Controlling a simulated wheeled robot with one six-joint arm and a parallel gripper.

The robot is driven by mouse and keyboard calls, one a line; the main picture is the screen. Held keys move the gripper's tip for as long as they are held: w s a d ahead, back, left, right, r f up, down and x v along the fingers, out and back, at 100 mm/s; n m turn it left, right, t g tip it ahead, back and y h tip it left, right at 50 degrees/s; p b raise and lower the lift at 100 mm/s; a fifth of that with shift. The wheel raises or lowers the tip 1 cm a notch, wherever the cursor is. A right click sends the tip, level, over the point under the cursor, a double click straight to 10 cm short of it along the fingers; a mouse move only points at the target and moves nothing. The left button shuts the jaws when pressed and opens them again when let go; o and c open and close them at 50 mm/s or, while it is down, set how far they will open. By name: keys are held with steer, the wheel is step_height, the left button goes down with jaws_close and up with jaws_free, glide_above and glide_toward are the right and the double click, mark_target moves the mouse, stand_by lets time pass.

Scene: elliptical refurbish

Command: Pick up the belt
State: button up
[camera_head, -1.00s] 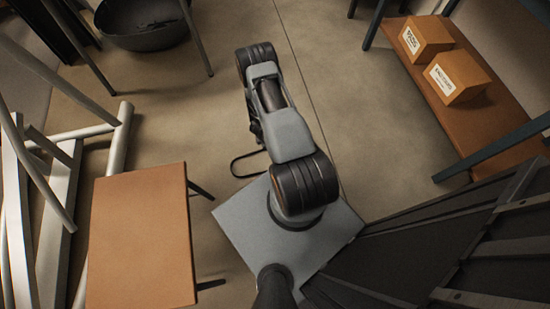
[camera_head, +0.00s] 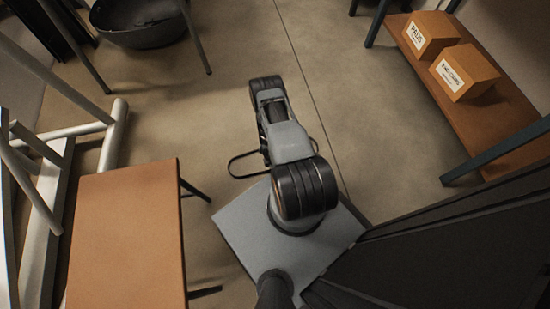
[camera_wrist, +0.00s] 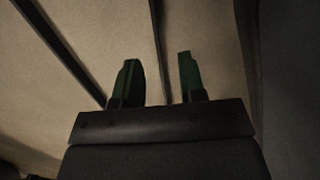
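My gripper (camera_wrist: 157,62) shows in the wrist view with two green fingers apart and nothing held between them. A dark strip runs behind the gap, and I cannot tell what it is. In the head view my arm is folded above my base and hides the gripper. A thin dark loop (camera_head: 232,167) shows at the left of my arm. I cannot tell whether it is the belt or a part of my arm. No other belt can be made out in either view.
An orange-brown table (camera_head: 128,235) stands at the left, beside pale metal tubes (camera_head: 112,135). A dark bowl (camera_head: 150,35) is at the top left. At the right, a brown shelf (camera_head: 495,125) holds a PADS box (camera_head: 440,30) and an end-caps box (camera_head: 475,70). The middle floor (camera_head: 360,90) is clear.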

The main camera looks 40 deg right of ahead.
steer(key=f+b, duration=0.2)
steer(key=d+f+b, duration=0.1)
steer(key=f+b, duration=0.1)
steer(key=f, duration=0.1)
steer(key=shift+c, duration=0.5)
